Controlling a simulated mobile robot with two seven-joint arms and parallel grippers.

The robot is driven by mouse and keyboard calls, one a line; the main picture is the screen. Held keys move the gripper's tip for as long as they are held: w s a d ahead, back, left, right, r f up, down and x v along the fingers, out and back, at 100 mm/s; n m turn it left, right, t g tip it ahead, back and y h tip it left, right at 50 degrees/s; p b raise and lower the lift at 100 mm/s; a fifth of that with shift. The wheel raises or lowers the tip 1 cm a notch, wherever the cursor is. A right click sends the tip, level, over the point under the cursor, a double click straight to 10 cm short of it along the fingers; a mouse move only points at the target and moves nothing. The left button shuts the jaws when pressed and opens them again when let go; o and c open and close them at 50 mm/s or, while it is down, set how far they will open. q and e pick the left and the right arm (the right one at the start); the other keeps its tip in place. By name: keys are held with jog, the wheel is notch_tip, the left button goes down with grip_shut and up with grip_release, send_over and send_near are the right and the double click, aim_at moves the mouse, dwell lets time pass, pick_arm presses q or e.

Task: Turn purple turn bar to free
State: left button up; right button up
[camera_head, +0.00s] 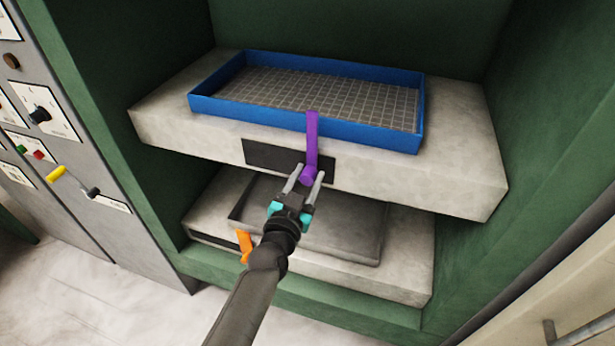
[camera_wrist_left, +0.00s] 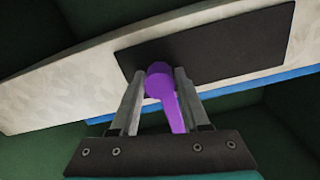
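The purple turn bar (camera_head: 312,140) is on the front of the upper press slab. It stands roughly upright, its round knob end (camera_head: 308,176) low at the dark plate and its tip reaching up across the blue tray's front wall. My left gripper (camera_head: 308,171) is at the knob, one finger on either side. In the left wrist view the purple bar (camera_wrist_left: 168,98) lies between the two fingers (camera_wrist_left: 159,78), which stand apart with dark gaps beside the bar; whether they touch the knob is unclear. My right gripper is in neither view.
A blue tray (camera_head: 199,106) with a grid floor sits on the upper slab (camera_head: 460,186). A lower slab (camera_head: 403,262) below it carries a dark plate and an orange bar (camera_head: 244,246). A control panel with a yellow-handled lever (camera_head: 70,182) is at the left. Green walls enclose the press.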

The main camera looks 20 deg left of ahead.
pick_arm(q)
grip_shut()
dwell(1.0)
